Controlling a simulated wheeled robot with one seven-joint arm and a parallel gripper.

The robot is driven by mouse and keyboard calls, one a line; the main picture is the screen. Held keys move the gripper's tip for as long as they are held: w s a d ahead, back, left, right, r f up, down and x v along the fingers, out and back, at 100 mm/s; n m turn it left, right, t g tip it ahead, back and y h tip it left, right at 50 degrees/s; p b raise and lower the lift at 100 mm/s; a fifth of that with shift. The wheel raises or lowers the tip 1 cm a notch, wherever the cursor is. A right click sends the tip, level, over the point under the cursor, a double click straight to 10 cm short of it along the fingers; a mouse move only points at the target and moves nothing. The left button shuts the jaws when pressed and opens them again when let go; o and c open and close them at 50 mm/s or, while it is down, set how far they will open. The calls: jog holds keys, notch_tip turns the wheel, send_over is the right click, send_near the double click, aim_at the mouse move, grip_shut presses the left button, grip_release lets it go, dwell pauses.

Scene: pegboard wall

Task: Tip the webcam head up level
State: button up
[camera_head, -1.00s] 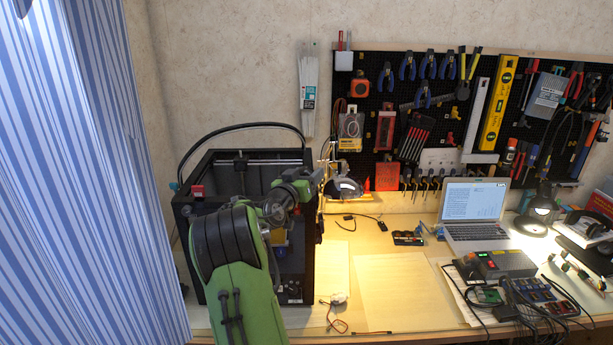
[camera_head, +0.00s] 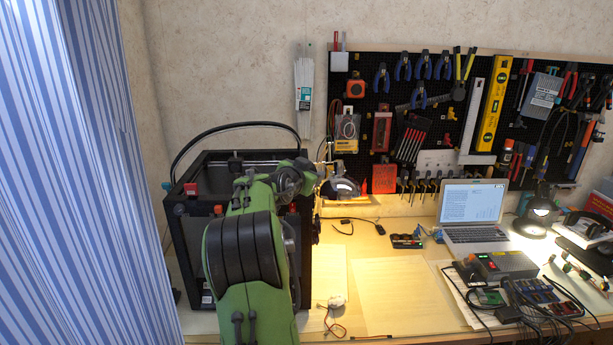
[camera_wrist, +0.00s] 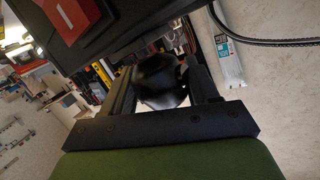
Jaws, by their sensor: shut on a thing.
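My gripper (camera_wrist: 160,84) is shut on a dark rounded thing, the webcam head (camera_wrist: 157,78), which sits between the two fingers in the wrist view. The head looks black and blurred, so its lens and exact tilt cannot be made out. In the head view my gripper (camera_head: 320,172) is at the right front top corner of the black 3D printer (camera_head: 213,160). The webcam cannot be told apart there from the gripper and the fittings around it.
The printer's dark frame with a red block (camera_wrist: 75,14) is close to the gripper in the wrist view. A shiny dark lamp-like thing (camera_head: 343,187) is just right of the gripper. The pegboard with tools (camera_head: 440,100) is behind. The table front is fairly clear.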

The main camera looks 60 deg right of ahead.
jog(key=shift+m, duration=0.3)
jog(key=shift+r, duration=0.1)
jog(key=o, duration=1)
jog(key=shift+c, duration=0.2)
jog(key=b+v, duration=0.1)
jog(key=v, duration=1.4)
jog(key=shift+a+r+b, duration=0.2)
jog(key=shift+a+b, duration=0.15)
jog(key=shift+b, duration=0.05)
jog(key=shift+s, duration=0.15)
